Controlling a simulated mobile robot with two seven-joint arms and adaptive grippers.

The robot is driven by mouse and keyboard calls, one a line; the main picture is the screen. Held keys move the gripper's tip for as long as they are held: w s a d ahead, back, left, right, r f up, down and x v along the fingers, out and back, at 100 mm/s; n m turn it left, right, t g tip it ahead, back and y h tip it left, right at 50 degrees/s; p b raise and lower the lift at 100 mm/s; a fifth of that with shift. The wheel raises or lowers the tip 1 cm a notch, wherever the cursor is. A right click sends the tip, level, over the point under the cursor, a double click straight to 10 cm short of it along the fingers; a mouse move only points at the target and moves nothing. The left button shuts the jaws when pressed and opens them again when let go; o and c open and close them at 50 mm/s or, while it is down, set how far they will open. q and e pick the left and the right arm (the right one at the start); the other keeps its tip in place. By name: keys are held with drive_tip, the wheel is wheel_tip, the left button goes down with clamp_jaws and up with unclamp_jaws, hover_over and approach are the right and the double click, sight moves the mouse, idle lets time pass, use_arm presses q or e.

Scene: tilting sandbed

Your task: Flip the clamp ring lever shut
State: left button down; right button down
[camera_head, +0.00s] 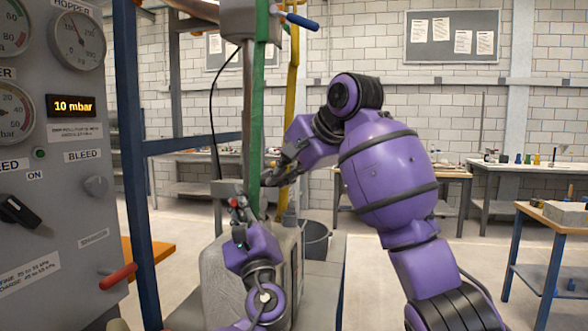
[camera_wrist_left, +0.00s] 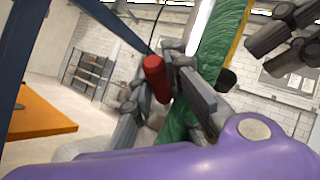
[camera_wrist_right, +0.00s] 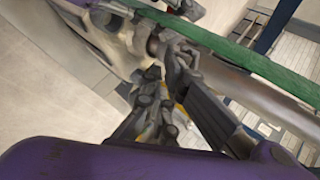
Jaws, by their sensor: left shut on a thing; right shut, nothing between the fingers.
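The red lever handle (camera_head: 233,202) shows at my left gripper, low on the green sleeve. In the left wrist view the red handle (camera_wrist_left: 157,78) lies between the fingers. My left gripper (camera_head: 241,206) is shut on it. The grey clamp ring (camera_head: 228,188) seems to sit just above, by the sleeve's lower end; it is mostly hidden, so I cannot tell how far the lever is turned. My right gripper (camera_head: 272,180) is shut and empty beside the green sleeve (camera_head: 256,120), on its right. In the right wrist view the sleeve (camera_wrist_right: 235,58) passes close beyond its fingers.
A control panel (camera_head: 60,200) with gauges and a red handle (camera_head: 118,276) stands at the left. A blue post (camera_head: 130,150) rises between it and the sleeve. A grey container (camera_head: 215,285) is below my grippers. A yellow strap (camera_head: 292,80) hangs behind. Workbenches stand farther back.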

drive_tip(key=w+a+f, duration=0.2)
drive_tip(key=a+f, duration=0.2)
drive_tip(key=shift+w+a, duration=0.15)
drive_tip(key=shift+a, duration=0.25)
drive_tip(key=shift+a+f, duration=0.1)
drive_tip(key=shift+f, duration=0.05)
use_arm(q)
drive_tip(key=shift+d+r, duration=0.1)
use_arm(e)
drive_tip(key=shift+s+a+f+t, duration=0.2)
drive_tip(key=shift+a+f+t, duration=0.1)
drive_tip(key=shift+f, duration=0.05)
